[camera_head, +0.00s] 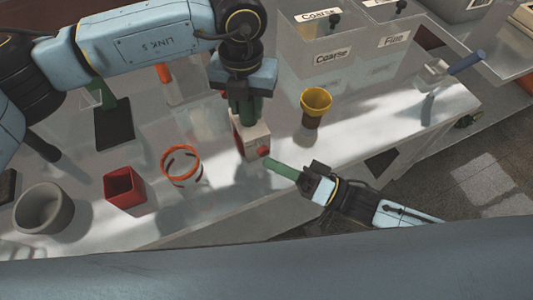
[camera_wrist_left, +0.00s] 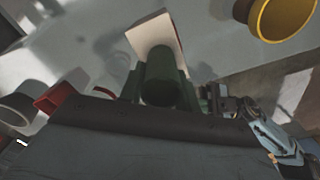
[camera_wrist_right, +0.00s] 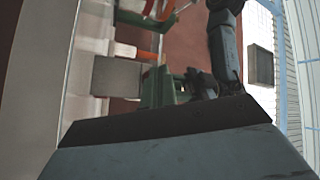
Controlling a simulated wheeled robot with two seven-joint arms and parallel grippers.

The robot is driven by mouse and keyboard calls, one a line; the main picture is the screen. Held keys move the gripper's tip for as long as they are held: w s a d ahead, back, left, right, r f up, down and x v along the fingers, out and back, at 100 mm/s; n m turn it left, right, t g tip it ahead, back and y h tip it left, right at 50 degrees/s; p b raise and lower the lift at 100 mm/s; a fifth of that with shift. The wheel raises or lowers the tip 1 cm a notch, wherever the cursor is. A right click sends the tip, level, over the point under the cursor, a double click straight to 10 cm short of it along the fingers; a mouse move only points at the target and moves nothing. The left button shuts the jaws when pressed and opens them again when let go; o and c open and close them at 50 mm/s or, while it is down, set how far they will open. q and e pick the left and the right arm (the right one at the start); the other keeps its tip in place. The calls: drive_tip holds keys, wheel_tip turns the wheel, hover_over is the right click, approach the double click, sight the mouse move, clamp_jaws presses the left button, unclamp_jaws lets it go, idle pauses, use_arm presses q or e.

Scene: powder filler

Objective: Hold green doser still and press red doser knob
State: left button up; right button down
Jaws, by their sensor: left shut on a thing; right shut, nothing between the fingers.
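The green doser has a dark green cylinder on top (camera_wrist_left: 162,75) and a pale box-shaped body (camera_head: 247,138), with a red knob (camera_head: 264,152) low on its right side. It stands upright on the table. My left gripper (camera_head: 244,112) comes down from above and is shut on the green cylinder. My right gripper (camera_head: 270,163) is shut and empty, its green fingers pointing left at the red knob. The fingertips are very close to the knob; I cannot tell if they touch. In the right wrist view the knob is hard to make out.
A yellow cup (camera_head: 316,103) stands right of the doser. An orange-rimmed clear cup (camera_head: 182,165), a red square cup (camera_head: 124,190) and a grey bowl (camera_head: 44,208) stand to the left. Labelled clear bins (camera_head: 318,52) are at the back. The table edge is near my right gripper.

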drive_tip(key=shift+w+a, duration=0.2)
drive_tip(key=shift+w, duration=0.5)
idle(0.6)
drive_tip(key=shift+s, duration=0.1)
drive_tip(key=shift+s+d, duration=0.25)
drive_tip(key=shift+s, duration=0.45)
drive_tip(key=shift+s+d, duration=0.25)
drive_tip(key=shift+s, duration=0.4)
drive_tip(key=shift+s+d, duration=0.25)
drive_tip(key=shift+s, duration=0.55)
drive_tip(key=shift+s+d, duration=0.3)
drive_tip(key=shift+s, duration=0.5)
drive_tip(key=shift+s+d, duration=0.25)
drive_tip(key=shift+s, duration=0.55)
idle(0.4)
drive_tip(key=s, duration=0.1)
drive_tip(key=s+d, duration=0.1)
drive_tip(key=s, duration=0.1)
drive_tip(key=shift+s+d, duration=0.1)
drive_tip(key=shift+s, duration=0.15)
